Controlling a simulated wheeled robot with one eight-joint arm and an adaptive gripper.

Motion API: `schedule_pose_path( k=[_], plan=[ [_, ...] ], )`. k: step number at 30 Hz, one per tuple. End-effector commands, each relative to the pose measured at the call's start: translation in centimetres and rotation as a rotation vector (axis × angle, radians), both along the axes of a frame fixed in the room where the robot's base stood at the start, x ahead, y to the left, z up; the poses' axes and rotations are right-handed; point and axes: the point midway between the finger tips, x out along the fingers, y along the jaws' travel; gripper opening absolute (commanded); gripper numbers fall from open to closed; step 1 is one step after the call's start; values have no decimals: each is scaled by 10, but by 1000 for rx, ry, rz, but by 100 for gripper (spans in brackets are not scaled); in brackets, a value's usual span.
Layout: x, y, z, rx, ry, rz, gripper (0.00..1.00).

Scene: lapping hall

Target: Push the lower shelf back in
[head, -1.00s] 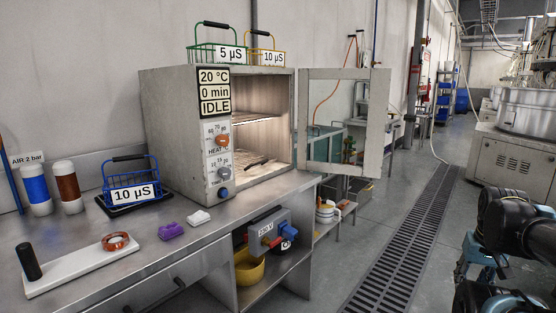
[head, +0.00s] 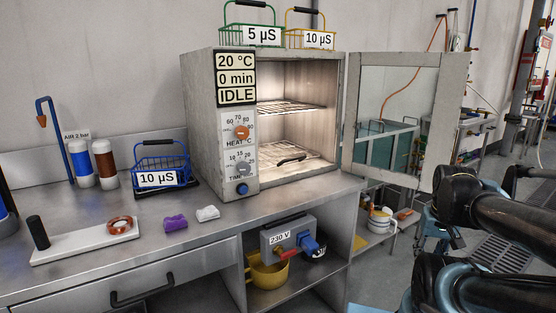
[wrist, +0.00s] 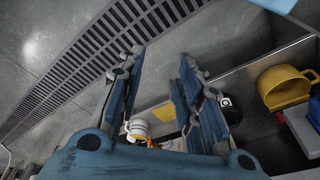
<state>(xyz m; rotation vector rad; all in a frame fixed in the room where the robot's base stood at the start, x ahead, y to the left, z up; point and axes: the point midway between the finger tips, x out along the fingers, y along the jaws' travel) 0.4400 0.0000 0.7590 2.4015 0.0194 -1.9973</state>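The grey oven (head: 220,125) stands on the steel bench with its glass door (head: 397,110) swung open to the right. Inside, the upper wire shelf (head: 290,107) sits at mid height. The lower wire shelf (head: 278,167) lies near the oven floor with a dark handle on it; how far it sticks out is hard to tell. My gripper (wrist: 161,60) shows in the wrist view with its blue fingers apart and nothing between them. It points down past the bench, away from the oven. My arm fills the right of the head view, outside the open door.
Blue (head: 155,158), green (head: 243,36) and yellow (head: 304,39) baskets stand beside and on top of the oven. Purple (head: 175,222) and white (head: 207,213) lumps lie on the bench front. A yellow pot (head: 267,272) and a 230 V box sit below. The open door stands between my arm and the rear.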

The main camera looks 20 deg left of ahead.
Motion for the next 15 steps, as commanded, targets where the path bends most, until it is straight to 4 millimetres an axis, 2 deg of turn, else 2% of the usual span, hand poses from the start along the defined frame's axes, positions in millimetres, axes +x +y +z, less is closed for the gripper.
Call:
schedule_pose_path(
  k=[12,15],
  plan=[
    [0,0,0,0,0,0,33],
    [-7,3,6,10,-12,1,33]
  ],
)
